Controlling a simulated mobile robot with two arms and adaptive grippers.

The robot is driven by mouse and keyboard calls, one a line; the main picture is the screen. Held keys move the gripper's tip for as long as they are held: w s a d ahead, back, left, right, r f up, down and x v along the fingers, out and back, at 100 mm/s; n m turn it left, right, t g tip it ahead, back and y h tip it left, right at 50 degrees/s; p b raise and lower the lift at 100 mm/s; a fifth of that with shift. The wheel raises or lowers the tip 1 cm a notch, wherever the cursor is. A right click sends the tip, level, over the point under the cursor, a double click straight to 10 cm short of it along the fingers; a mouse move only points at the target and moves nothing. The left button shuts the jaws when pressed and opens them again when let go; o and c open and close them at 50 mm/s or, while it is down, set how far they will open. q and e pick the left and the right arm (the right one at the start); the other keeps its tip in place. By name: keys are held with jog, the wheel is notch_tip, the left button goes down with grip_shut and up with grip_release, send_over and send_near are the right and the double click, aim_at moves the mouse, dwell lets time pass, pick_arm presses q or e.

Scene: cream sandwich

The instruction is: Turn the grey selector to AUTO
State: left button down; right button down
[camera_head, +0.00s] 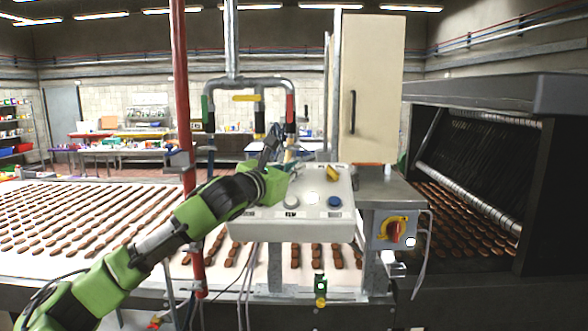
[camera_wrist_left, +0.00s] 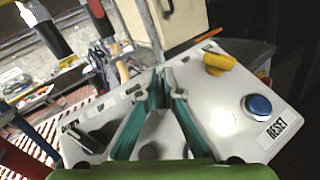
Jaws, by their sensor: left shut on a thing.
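My left gripper (camera_head: 287,166) reaches over the back left of the white control box (camera_head: 262,229). In the left wrist view its two teal fingers (camera_wrist_left: 166,76) come together at the tips over the panel, close to its back edge. They are shut on the grey selector, which the fingers almost wholly hide; its pointing direction and the AUTO mark cannot be read. My right gripper is not in view.
Right of the fingers are a yellow knob (camera_head: 333,174), a pale round button (camera_head: 312,198) and a blue RESET button (camera_head: 334,202). Valve handles, one red (camera_head: 290,108), stand behind. A red post (camera_head: 182,90) rises left of the box. A yellow-red switch (camera_head: 396,231) sits lower right.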

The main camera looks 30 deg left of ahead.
pick_arm(q)
jog(key=c, duration=2.2)
grip_release()
jog(key=shift+s, duration=0.1)
jog(key=s, duration=1)
jog(key=shift+s+d, duration=0.2)
jog(key=shift+d, duration=0.1)
jog(key=shift+s+d, duration=0.2)
jog(key=shift+s, duration=0.6)
